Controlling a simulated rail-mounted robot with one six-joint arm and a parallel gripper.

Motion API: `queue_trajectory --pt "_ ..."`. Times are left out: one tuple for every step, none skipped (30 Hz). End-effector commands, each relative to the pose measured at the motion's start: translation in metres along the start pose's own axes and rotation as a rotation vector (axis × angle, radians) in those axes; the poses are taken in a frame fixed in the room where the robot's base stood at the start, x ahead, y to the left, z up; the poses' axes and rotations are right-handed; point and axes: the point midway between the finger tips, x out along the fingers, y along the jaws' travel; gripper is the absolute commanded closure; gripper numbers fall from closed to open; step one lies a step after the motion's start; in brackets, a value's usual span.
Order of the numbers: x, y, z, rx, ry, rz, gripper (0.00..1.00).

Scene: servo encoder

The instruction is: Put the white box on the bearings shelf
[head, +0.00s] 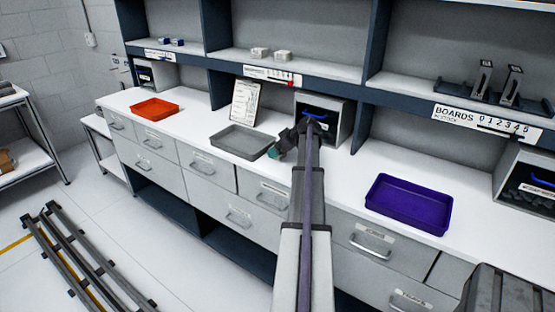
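Two small white boxes (260,53) (283,55) sit side by side on the middle upper shelf (310,69). I cannot tell whether either is the task's white box. That shelf's edge label (270,75) has a red mark, but its word is too small to read. The left shelf's label (160,56) is also unreadable, so I cannot tell which shelf is for bearings. My gripper (276,150) is low over the counter, by the right end of the grey tray and well below the white boxes. Its fingers are too small and dark to judge, and no white box shows at it.
Orange (154,110), grey (240,141) and purple (408,204) trays lie on the counter. A clipboard (245,102) leans near an open bin (338,118). Small blue items (171,42) sit on the left shelf. The boards shelf (415,88) holds dark racks.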

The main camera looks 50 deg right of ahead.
Motion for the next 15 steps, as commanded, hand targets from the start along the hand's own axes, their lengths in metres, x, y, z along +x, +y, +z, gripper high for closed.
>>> queue_trajectory --pt "0.0142 0.0009 0.0047 -0.001 0.000 -0.001 0.11" --pt "0.0168 0.0007 0.0037 -0.001 0.000 -0.001 0.11" --pt "0.0179 0.0004 0.0022 -0.001 0.000 0.000 0.11" --pt "0.0175 0.0003 0.0013 -0.001 0.000 0.000 0.11" --pt "0.0166 0.0002 0.0005 0.000 0.000 0.000 0.11" --pt "0.0156 0.0001 0.0000 0.000 0.000 0.000 0.11" --pt "0.0154 0.0000 -0.0001 0.000 0.000 0.000 0.11" --pt "0.0154 0.0001 -0.0001 0.000 0.000 0.000 0.11" --pt "0.0153 0.0000 -0.0001 0.000 0.000 0.000 0.13" --pt "0.0152 0.0000 0.0000 0.000 0.000 0.000 0.15" --pt "0.0152 0.0000 0.0000 0.000 0.000 0.000 0.18" --pt "0.0152 0.0000 0.0000 0.000 0.000 0.000 0.22" --pt "0.0151 0.0001 0.0000 0.000 0.000 0.000 0.25" --pt "0.0151 0.0001 0.0000 0.000 0.000 0.000 0.28" --pt "0.0151 0.0001 0.0000 0.000 0.000 0.000 0.32"
